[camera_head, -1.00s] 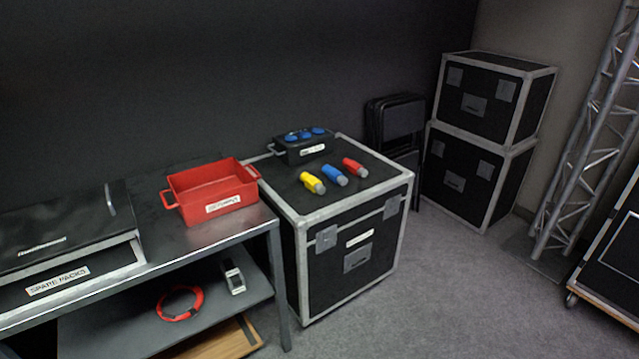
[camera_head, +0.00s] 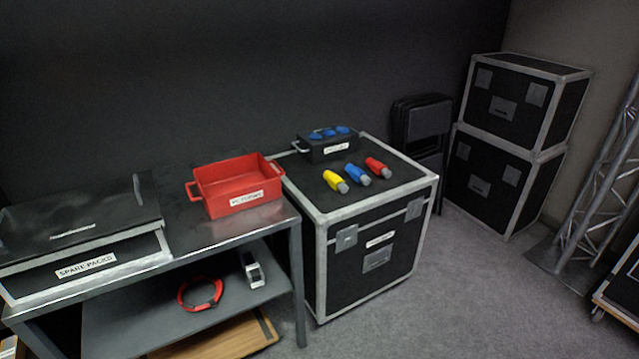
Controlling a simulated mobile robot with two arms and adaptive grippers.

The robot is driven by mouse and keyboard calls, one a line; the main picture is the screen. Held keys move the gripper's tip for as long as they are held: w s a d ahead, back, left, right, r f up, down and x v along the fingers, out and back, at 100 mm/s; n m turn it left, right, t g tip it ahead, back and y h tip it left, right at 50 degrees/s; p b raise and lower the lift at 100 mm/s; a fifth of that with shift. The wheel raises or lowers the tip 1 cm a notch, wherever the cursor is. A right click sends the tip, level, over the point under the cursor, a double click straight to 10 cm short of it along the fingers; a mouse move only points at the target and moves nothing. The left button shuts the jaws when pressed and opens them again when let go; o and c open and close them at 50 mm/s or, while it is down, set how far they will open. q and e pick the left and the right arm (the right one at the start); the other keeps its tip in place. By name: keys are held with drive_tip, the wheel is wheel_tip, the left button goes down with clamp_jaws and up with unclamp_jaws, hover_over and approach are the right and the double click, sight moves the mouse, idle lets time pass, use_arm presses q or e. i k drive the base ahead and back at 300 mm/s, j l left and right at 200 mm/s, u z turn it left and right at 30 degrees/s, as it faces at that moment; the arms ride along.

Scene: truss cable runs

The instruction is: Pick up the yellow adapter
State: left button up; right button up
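The yellow adapter (camera_head: 335,181) lies on the top of a black flight case (camera_head: 375,209) with silver edges. Its grey end points toward the lower right. A blue adapter (camera_head: 357,174) and a red adapter (camera_head: 377,167) lie beside it to the right, in a slanting row, apart from each other. All of them are in the open and unhidden. Neither of my grippers shows in the head view.
A black box with blue sockets (camera_head: 327,146) stands behind the adapters. A red bin (camera_head: 236,186) and a spare packs case (camera_head: 83,240) stand on the metal bench (camera_head: 205,233) at left. Stacked cases (camera_head: 497,184) and a truss (camera_head: 600,190) stand right. Grey floor (camera_head: 455,290) in front is clear.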

sight(334, 181)
drive_tip(key=i+l+u, duration=0.15)
drive_tip(key=u, duration=0.2)
drive_tip(key=i+l+u, duration=0.1)
drive_tip(key=u, duration=0.25)
drive_tip(key=i+l+u, duration=0.1)
drive_tip(key=l+u, duration=0.3)
drive_tip(key=i+l+u, duration=0.2)
drive_tip(key=l, duration=0.5)
drive_tip(key=i+l+u, duration=0.15)
drive_tip(key=l, duration=0.6)
drive_tip(key=i+l+u, duration=0.2)
drive_tip(key=l, duration=0.55)
drive_tip(key=l+u, duration=0.15)
drive_tip(key=l, duration=0.6)
